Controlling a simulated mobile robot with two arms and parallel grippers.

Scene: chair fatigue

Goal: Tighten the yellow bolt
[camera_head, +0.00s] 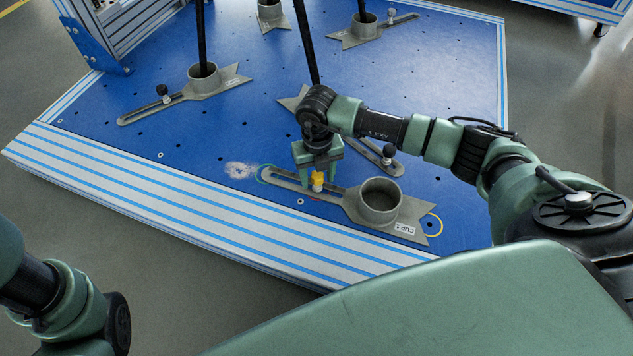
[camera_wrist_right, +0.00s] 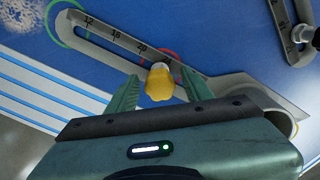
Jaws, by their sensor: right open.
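My right gripper (camera_head: 318,180) points down at the bolt, with one finger on each side. Its fingers (camera_wrist_right: 158,90) are open, with gaps to the bolt in the wrist view.
The blue platform (camera_head: 130,115) holds several other grey brackets with black-knobbed bolts, one at the left (camera_head: 200,82) and one just behind my right gripper (camera_head: 385,158). Black poles rise from some cups.

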